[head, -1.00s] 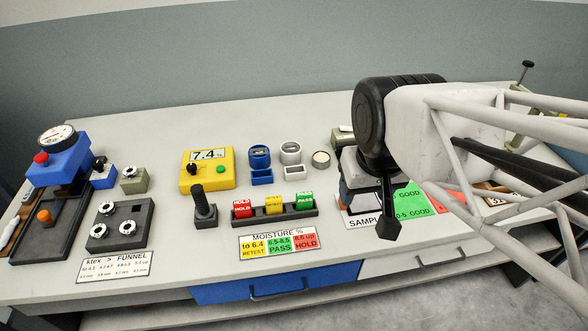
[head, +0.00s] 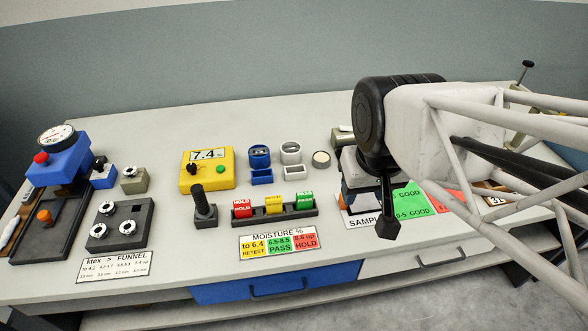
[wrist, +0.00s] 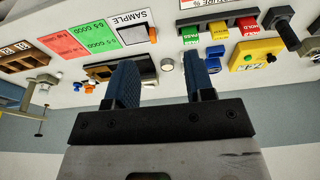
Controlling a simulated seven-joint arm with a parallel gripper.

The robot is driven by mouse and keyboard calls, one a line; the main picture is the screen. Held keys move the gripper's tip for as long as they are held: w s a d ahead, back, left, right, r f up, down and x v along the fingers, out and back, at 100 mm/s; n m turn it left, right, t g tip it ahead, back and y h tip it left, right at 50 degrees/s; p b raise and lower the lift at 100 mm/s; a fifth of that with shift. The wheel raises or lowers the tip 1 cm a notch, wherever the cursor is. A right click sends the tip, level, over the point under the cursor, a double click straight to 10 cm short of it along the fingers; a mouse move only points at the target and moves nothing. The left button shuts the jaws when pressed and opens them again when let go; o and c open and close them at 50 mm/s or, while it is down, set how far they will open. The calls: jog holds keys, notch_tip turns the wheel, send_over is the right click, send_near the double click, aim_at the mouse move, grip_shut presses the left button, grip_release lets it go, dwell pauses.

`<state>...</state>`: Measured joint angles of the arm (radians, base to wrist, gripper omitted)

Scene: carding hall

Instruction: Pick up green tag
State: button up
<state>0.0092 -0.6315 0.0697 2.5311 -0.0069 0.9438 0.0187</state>
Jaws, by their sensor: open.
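The green PASS tag (head: 304,200) stands at the right end of a dark rack (head: 274,213), beside a yellow tag (head: 274,204) and a red HOLD tag (head: 242,208). In the wrist view, which looks at the table upside down, the green tag (wrist: 190,36) is at the upper middle. My gripper (wrist: 163,80) is open and empty, with its two blue fingers apart. It is over the table to the right of the rack in the head view, where my arm largely hides its fingers. The green tag is clear of the fingers and fully visible.
A black lever (head: 203,205) stands left of the rack. A yellow meter (head: 208,169) and small blue and white holders (head: 291,155) stand behind. A moisture sign (head: 278,243) lies in front. A SAMPLE card (head: 362,222) lies to the right, partly hidden by my arm.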

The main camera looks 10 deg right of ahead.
jog(key=w+a+f+m+g+y, duration=0.2)
jog(key=w+f+m+g+y, duration=0.35)
jog(key=w+f+m, duration=0.3)
jog(key=m+t+y, duration=0.3)
jog(key=m+y, duration=0.5)
jog(key=m, duration=0.1)
send_near(305, 193)
jog(key=shift+f+x, duration=0.25)
jog(key=shift+x, duration=1.1)
jog(key=shift+s+d, duration=0.1)
jog(key=shift+d, duration=0.05)
jog(key=shift+x, duration=1.3)
jog(key=shift+x, duration=2.6)
jog(key=shift+f, duration=0.1)
